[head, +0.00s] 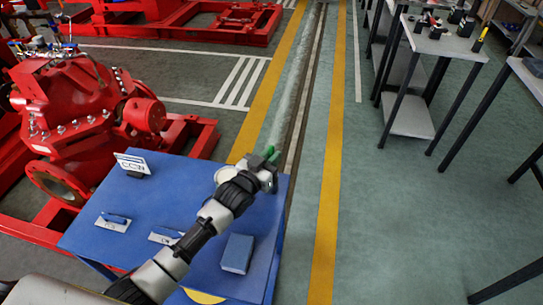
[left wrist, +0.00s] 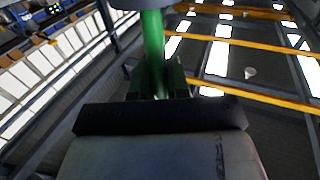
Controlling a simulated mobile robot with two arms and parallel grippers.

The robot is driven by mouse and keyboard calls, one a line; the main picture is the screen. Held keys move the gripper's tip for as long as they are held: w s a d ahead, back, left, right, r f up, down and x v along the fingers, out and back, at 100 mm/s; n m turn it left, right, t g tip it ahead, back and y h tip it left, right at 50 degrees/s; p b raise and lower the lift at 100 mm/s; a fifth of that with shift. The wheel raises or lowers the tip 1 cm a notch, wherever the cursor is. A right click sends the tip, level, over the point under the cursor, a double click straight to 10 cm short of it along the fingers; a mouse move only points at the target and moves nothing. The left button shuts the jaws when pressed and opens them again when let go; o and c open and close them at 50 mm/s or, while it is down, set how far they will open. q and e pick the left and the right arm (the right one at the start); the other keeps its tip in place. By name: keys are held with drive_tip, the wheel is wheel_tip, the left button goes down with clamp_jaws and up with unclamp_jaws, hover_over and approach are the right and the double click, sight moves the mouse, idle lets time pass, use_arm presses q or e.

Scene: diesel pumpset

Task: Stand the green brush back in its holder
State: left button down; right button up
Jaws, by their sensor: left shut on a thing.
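My left gripper (head: 266,163) is shut on the green brush (head: 270,153), above the far right corner of the blue table. Only a short green part shows there in the head view. In the left wrist view the brush's green shaft (left wrist: 153,50) stands between the fingers, running up to a grey piece at the top edge. A pale round thing (head: 227,174) shows just left of the gripper; I cannot tell whether it is the holder. My arm and gripper hide part of that corner. My right gripper is not in view.
The blue table (head: 90,238) bears a white CCW sign (head: 132,163), small plates with blue pieces (head: 113,223) and a blue block (head: 237,253). A red pump (head: 75,115) stands left. Grey workbenches (head: 440,40) stand right. The floor between is clear.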

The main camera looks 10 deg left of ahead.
use_arm(q)
drive_tip(key=c, duration=1)
unclamp_jaws()
drive_tip(key=shift+r, duration=0.1)
drive_tip(key=shift+r+p, duration=4.2)
drive_tip(key=shift+r, duration=0.3)
drive_tip(key=shift+f, duration=0.1)
